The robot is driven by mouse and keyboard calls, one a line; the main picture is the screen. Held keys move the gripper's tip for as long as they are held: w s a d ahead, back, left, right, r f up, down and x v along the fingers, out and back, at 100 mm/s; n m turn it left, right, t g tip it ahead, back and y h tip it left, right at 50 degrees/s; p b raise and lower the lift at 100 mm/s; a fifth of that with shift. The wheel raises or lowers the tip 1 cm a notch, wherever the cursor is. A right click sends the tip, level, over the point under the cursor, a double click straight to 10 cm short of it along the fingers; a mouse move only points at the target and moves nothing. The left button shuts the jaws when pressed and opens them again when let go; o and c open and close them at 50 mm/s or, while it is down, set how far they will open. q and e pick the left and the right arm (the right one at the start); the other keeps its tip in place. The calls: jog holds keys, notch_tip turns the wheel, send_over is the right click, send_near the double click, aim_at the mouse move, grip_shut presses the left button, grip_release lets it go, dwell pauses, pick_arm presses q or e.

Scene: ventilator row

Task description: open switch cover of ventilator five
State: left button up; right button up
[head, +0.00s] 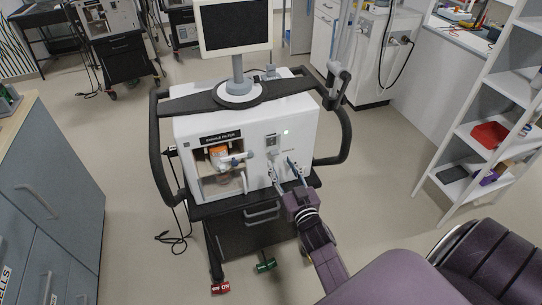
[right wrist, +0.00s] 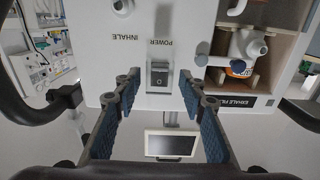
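A white ventilator (head: 300,110) stands on a dark cart with a screen on top. A small grey power switch (head: 271,141) is on its front panel. The switch (right wrist: 158,78) also shows in the upside-down right wrist view, by the word POWER. I cannot tell a separate cover or whether it is shut. My right gripper (head: 283,168) is open and empty in front of the panel, just below and right of the switch in the head view. Its fingers (right wrist: 160,82) are spread on either side of the switch in the wrist view. My left gripper is not in view.
An exhale filter bay (head: 222,168) with an orange-marked part is left of the switch. Black handles (head: 345,135) curve out at both sides. Red (head: 220,287) and green (head: 265,265) tags sit low by the cart. Grey cabinets (head: 50,190) stand left, white shelves (head: 490,130) right.

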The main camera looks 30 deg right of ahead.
aim_at(274, 144)
jog(key=shift+x, duration=2.45)
grip_shut()
